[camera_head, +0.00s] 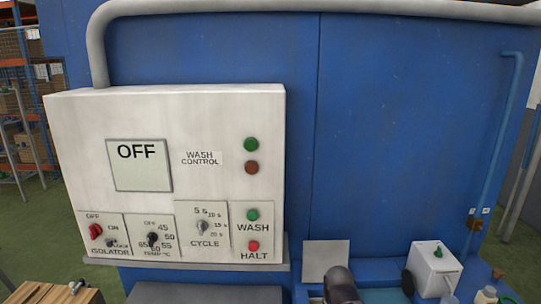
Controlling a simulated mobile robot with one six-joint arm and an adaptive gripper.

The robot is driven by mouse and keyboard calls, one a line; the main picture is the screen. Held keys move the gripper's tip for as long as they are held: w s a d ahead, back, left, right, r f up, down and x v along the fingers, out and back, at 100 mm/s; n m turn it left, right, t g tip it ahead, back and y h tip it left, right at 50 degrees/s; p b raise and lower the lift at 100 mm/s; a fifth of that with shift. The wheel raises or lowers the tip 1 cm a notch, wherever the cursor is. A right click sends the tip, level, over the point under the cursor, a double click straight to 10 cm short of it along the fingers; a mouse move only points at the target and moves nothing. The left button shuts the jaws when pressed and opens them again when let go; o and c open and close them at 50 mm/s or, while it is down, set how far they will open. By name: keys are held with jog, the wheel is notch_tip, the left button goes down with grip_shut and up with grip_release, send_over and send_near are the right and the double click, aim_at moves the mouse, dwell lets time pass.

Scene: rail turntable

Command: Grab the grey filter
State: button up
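I cannot pick out a grey filter for certain in the head view. A flat light-grey square panel (326,259) stands upright at the bottom centre, against the blue machine; I cannot tell whether it is the filter. A dark rounded part (341,284) shows in front of it at the bottom edge and hides part of its lower side; it may belong to my arm. My gripper is not in view.
A white wash control box (78,150) with an OFF display, knobs and buttons is on the blue machine wall (420,130). A white box (432,268) with a green knob stands at lower right beside bottles. Shelving stands far left.

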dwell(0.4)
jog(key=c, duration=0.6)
